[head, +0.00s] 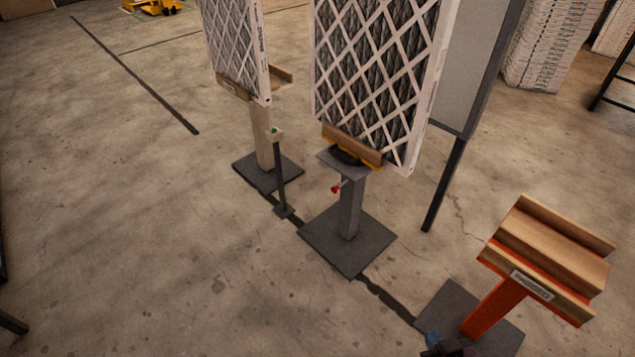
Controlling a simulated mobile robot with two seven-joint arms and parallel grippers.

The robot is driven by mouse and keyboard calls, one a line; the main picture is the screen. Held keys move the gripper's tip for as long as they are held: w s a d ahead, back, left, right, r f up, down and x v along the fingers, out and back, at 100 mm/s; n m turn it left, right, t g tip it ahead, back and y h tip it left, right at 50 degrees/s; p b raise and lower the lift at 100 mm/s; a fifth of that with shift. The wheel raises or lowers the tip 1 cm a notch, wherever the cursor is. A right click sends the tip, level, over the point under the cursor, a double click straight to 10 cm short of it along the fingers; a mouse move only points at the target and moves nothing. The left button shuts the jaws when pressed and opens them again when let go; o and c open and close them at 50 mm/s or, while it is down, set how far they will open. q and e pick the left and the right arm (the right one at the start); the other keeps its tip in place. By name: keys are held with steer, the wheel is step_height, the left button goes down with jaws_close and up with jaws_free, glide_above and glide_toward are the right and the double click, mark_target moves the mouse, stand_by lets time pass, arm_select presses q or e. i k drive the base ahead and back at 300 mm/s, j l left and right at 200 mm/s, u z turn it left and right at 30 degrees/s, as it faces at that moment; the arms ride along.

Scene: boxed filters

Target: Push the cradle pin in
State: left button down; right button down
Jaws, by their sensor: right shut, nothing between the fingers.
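The cradle pin shows as a small red knob (336,189) on a short light stem, on the left side of the middle stand's post, just below its top. The middle cradle (352,147), wooden with yellow edges on a grey plate, holds a large white-framed filter (375,75) upright. How deep the pin sits cannot be told. My right gripper (446,346) is only partly visible at the bottom edge, shut and empty, in front of the orange stand's base. It is well apart from the pin, to its lower right. My left gripper is not in view.
An empty wooden cradle (555,250) on an orange post stands at right. Another filter (233,45) sits on the back-left stand. A thin post with a green button (275,131) stands nearby. A grey panel (478,65) rises behind.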

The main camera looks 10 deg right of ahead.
mark_target(335, 189)
steer(key=i+j, duration=0.4)
steer(key=i+j+z, duration=0.1)
steer(key=i+j, duration=0.35)
steer(key=j, duration=0.15)
